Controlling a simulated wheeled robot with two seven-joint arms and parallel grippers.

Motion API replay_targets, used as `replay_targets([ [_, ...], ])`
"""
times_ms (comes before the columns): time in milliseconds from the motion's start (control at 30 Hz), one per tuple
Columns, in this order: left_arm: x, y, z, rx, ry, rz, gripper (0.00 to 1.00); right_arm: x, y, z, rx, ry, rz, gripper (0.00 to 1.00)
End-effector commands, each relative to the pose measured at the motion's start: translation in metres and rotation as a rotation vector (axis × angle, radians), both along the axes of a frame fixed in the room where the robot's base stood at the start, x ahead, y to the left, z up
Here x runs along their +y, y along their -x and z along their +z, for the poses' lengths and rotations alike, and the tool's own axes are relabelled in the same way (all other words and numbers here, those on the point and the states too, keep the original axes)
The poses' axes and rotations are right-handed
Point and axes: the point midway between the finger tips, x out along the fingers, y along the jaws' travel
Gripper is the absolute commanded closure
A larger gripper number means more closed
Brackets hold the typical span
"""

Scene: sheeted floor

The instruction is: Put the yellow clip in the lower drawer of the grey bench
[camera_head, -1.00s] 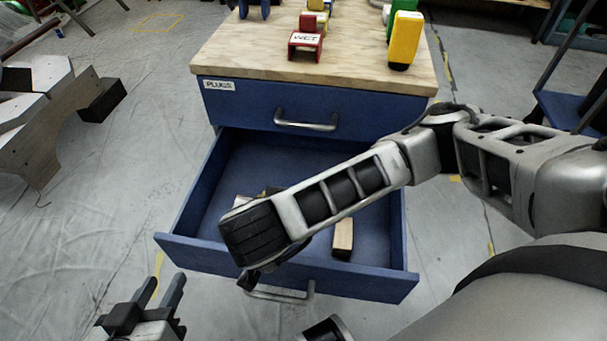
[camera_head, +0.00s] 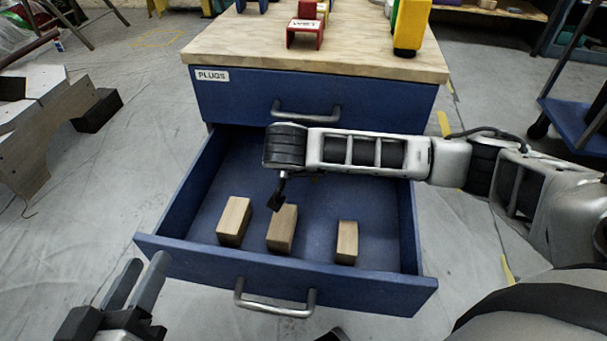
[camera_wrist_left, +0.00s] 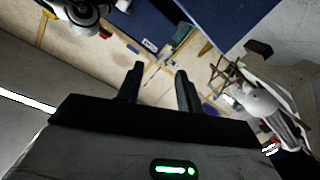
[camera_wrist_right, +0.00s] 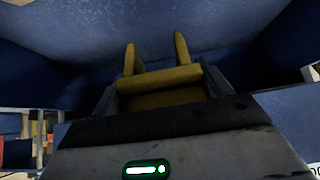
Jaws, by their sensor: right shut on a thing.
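The yellow clip (camera_wrist_right: 160,82) shows in the right wrist view, its two prongs pointing away, with blue surfaces around it. My right gripper (camera_wrist_right: 162,90) is shut on it. In the head view my right wrist hangs over the back of the open lower drawer (camera_head: 300,272); the clip and most of that gripper are hidden behind it. The bench body is blue, not grey, with a wooden top. The clip's height above the drawer floor cannot be told. My left gripper (camera_head: 147,262) is open and empty, in front of the drawer's left corner; its parted fingers show in the left wrist view (camera_wrist_left: 161,78).
Wooden blocks (camera_head: 234,221), (camera_head: 282,228) and (camera_head: 347,242) stand in the drawer's front half. The upper drawer (camera_head: 300,105), labelled PLUGS, is shut. A red piece (camera_head: 305,30) and a yellow piece (camera_head: 412,25) stand on the top.

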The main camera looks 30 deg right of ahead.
Motion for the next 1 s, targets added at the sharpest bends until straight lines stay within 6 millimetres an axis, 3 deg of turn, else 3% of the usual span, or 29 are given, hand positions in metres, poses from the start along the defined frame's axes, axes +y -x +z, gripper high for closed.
replay_targets([
  [167, -0.001, 0.0, 0.0, -0.004, 0.027, -0.003, 0.64, -0.002, -0.003, -0.013, -0.002, -0.001, 0.0, 0.52],
  [300, -0.002, 0.0, -0.001, -0.014, 0.068, -0.009, 0.64, -0.006, -0.008, -0.039, 0.001, 0.0, -0.001, 0.52],
  [367, -0.003, 0.0, 0.009, -0.018, 0.078, -0.01, 0.64, -0.006, -0.011, -0.034, 0.022, -0.021, -0.005, 0.52],
  [567, -0.002, 0.001, -0.001, -0.012, 0.071, -0.009, 0.64, -0.014, -0.02, -0.034, 0.168, -0.138, -0.005, 0.52],
  [667, 0.0, -0.008, 0.013, -0.121, 0.044, 0.0, 0.64, -0.016, -0.023, -0.037, 0.248, -0.194, -0.001, 0.52],
  [733, 0.002, -0.013, 0.021, -0.19, 0.024, 0.007, 0.64, -0.016, -0.022, -0.046, 0.244, -0.187, 0.002, 0.52],
  [1000, 0.003, -0.015, 0.029, -0.235, 0.011, 0.016, 0.64, -0.016, -0.023, -0.047, 0.239, -0.182, 0.001, 0.52],
])
